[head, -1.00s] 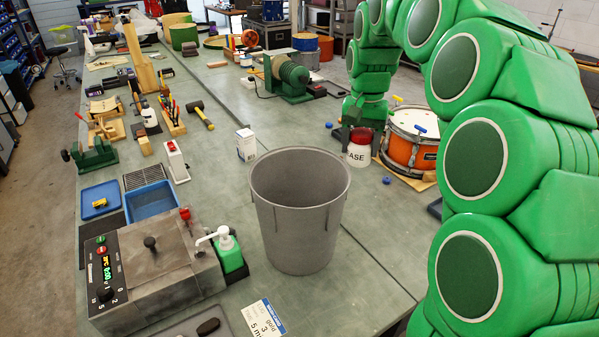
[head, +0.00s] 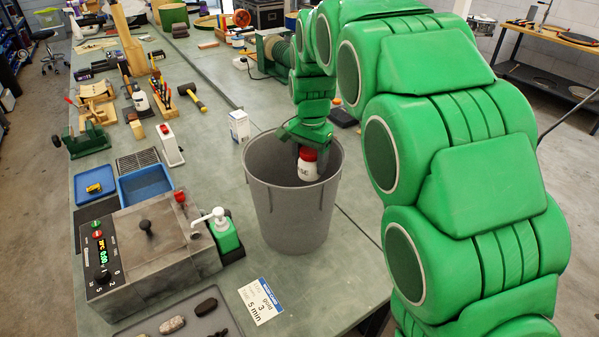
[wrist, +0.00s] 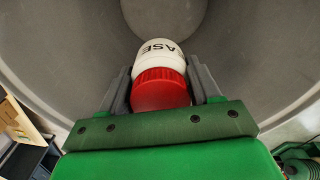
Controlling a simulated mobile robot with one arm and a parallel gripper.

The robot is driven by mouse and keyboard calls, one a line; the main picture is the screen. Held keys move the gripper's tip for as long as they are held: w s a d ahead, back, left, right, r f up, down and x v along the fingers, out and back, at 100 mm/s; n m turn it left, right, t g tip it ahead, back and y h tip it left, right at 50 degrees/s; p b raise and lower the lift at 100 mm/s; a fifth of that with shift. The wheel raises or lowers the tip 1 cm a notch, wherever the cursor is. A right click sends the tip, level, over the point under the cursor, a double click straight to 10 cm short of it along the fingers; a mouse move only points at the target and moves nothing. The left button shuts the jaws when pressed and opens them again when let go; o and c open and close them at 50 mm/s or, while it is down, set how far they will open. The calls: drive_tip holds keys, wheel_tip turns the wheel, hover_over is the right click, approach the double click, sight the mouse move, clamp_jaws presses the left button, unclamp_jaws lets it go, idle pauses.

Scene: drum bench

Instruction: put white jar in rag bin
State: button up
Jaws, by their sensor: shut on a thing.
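The white jar (head: 308,168) has a red lid and black lettering. My gripper (head: 303,150) is shut on it and holds it at the mouth of the grey rag bin (head: 295,215). In the wrist view the jar (wrist: 157,56) sits between my two grey fingers, lid toward the palm. The bin's inner wall (wrist: 70,50) surrounds it there. The jar appears apart from the wall. The bin's floor is only partly visible.
A white box (head: 239,126) stands behind the bin. A green pump bottle (head: 226,237) and a grey machine (head: 150,255) are at its left. A printed card (head: 261,300) lies in front. The bench right of the bin is mostly hidden by my arm.

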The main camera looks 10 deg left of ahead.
sight(309, 175)
wheel_tip(309, 175, down, 17)
drive_tip(key=shift+f, duration=0.1)
idle(0.6)
drive_tip(key=shift+f, duration=0.1)
drive_tip(key=o, duration=1.2)
wheel_tip(309, 175, up, 12)
drive_tip(key=shift+r, duration=0.15)
